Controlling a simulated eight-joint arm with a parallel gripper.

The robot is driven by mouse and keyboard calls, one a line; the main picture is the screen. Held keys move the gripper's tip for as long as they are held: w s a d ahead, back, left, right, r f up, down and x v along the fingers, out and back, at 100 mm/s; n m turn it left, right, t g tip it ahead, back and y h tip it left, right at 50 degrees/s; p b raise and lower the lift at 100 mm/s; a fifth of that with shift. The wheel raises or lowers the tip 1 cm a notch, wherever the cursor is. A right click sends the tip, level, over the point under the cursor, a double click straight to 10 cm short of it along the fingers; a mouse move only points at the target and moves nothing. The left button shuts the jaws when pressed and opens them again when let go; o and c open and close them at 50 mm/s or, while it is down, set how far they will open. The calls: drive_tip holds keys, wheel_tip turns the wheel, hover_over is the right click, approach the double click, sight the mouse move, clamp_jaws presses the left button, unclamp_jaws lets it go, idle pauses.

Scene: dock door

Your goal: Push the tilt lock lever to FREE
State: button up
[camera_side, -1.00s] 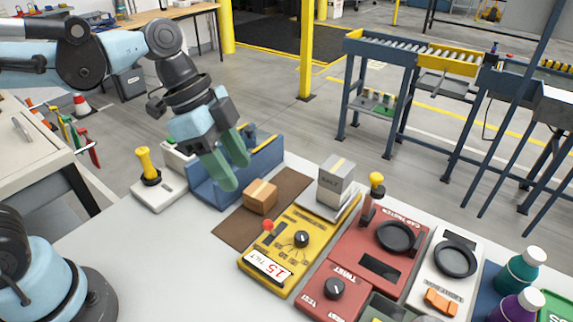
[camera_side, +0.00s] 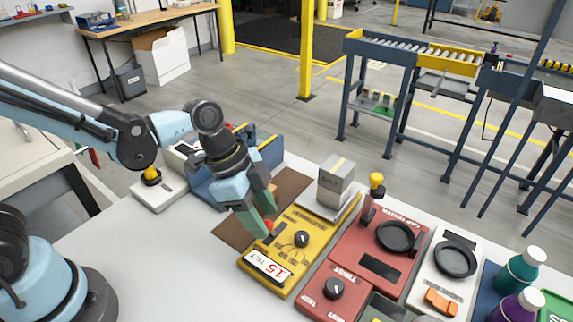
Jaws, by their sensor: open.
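The yellow tilt panel (camera_side: 290,250) lies on the white table, with a black knob (camera_side: 302,239) and a display reading 15 TILT (camera_side: 268,266) at its near end. A small red knob (camera_side: 268,226), which looks like the lever's top, shows at the panel's left edge. My gripper (camera_side: 262,220) points down at it with green fingers open. The fingertips are right by the red knob; I cannot tell whether they touch it. The lever's shaft and its lock marks are hidden or too small to read.
A cardboard box (camera_side: 272,189) on the brown mat (camera_side: 232,233) is mostly hidden behind my gripper. A grey box (camera_side: 336,180) stands at the panel's far end. The red panel (camera_side: 350,245) with a yellow-topped lever (camera_side: 376,181) lies to the right. The table's left front is clear.

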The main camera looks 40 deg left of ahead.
sight(283, 220)
drive_tip(key=shift+d+f, duration=0.15)
drive_tip(key=shift+f, duration=0.2)
clamp_jaws()
drive_tip(key=shift+w, duration=0.1)
drive_tip(key=shift+w, duration=0.1)
drive_tip(key=w+g, duration=0.1)
drive_tip(key=g, duration=0.1)
drive_tip(key=w+g, duration=0.1)
drive_tip(key=w, duration=0.1)
drive_tip(key=shift+r+n+g, duration=0.15)
drive_tip(key=shift+n+g, duration=0.25)
drive_tip(key=shift+w+f+n+g, duration=0.2)
drive_tip(key=shift+w+g, duration=0.4)
drive_tip(key=shift+g, duration=0.35)
drive_tip(key=shift+w+f+n+g, duration=0.1)
drive_tip(key=shift+w+n+g, duration=0.1)
drive_tip(key=shift+w+g, duration=0.55)
drive_tip(key=shift+s, duration=0.1)
